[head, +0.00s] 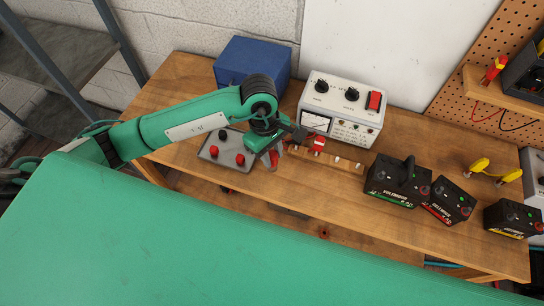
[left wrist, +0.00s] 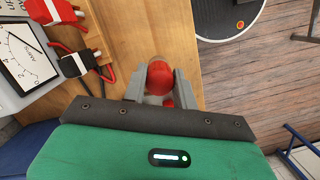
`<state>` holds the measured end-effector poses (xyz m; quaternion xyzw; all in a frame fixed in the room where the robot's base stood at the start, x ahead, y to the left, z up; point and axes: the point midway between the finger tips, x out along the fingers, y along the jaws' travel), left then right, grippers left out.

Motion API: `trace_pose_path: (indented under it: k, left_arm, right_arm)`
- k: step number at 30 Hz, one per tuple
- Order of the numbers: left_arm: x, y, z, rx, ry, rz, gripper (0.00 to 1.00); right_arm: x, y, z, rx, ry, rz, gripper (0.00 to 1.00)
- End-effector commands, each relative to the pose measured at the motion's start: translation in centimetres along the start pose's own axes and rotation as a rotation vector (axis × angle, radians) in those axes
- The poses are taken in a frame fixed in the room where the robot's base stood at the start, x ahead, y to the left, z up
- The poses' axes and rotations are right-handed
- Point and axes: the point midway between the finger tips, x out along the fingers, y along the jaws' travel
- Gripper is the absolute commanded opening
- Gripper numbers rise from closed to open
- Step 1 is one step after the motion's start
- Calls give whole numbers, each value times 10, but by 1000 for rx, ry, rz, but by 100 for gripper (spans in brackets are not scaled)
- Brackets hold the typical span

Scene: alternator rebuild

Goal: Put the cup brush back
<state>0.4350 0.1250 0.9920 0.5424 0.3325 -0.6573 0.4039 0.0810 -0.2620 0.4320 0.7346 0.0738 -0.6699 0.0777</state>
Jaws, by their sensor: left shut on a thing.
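In the head view, only a little red and grey shows below the gripper. A wooden strip (head: 345,174) with several small pale pegs lies to the right of the gripper. My right gripper is not in view.
A meter unit (head: 341,112) and a blue box (head: 252,66) stand behind. A red clip (head: 318,143) is by the strip. Black battery-like units (head: 396,183) stand right. The bench's front edge is near.

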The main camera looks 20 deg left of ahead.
Motion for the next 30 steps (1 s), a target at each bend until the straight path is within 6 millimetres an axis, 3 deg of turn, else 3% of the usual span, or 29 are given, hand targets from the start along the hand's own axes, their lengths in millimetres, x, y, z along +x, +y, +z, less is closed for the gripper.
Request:
trace_pose_path:
  k: [7,18,19,22,30]
  left_arm:
    - [31,-1,-6,-1,-1,-3,7]
    - [36,0,-7,1,1,-1,7]
    - [35,0,-7,1,0,-1,32]
    - [34,0,-6,0,0,-1,50]
    - [34,0,-6,0,0,-1,50]
  right_arm:
    - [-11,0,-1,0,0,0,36]
    - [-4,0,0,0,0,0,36]
    - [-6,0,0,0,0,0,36]
    - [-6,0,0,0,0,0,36]
    - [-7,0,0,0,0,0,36]
